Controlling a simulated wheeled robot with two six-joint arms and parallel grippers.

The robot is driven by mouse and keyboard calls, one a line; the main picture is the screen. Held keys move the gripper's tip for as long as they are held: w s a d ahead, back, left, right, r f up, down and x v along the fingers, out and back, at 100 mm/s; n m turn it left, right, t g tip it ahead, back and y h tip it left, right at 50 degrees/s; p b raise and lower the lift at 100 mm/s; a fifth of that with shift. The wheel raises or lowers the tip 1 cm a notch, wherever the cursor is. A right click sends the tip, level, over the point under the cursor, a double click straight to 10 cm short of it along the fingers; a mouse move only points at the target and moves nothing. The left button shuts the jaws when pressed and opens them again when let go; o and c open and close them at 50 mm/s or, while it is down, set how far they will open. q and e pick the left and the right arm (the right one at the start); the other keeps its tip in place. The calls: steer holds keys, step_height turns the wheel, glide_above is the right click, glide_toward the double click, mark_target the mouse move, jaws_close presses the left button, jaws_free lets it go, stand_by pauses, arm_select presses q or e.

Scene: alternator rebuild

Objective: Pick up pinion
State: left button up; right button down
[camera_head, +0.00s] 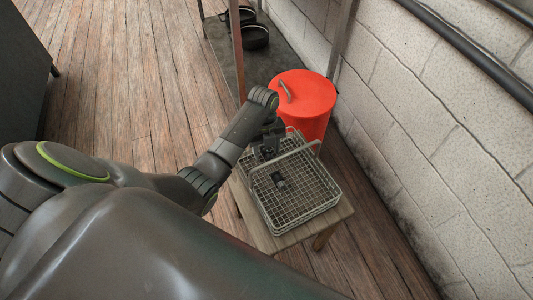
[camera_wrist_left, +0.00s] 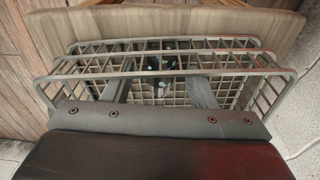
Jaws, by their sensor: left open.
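The pinion (camera_head: 279,181) appears to be the small dark cylindrical part lying in the wire basket (camera_head: 322,203). In the left wrist view a dark part, likely the same pinion (camera_wrist_left: 170,56), shows partly hidden behind the basket's wires. My left gripper (camera_head: 267,153) is over the back left part of the basket, apart from the pinion. In the left wrist view my left gripper (camera_wrist_left: 160,88) has its two fingers spread with nothing held between them. The basket's rails (camera_wrist_left: 165,64) cross the view by the fingers. My right gripper is not in view.
The basket stands on a small wooden stool (camera_head: 262,232). A red lidded bin (camera_head: 305,95) stands just behind it. A block wall (camera_head: 430,130) runs along the right. A shelf with dark pans (camera_head: 255,37) is at the back. Wooden floor (camera_head: 120,90) is clear at left.

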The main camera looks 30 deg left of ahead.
arm_select(q)
steer(key=c, duration=1.1)
steer(key=shift+r, duration=0.15)
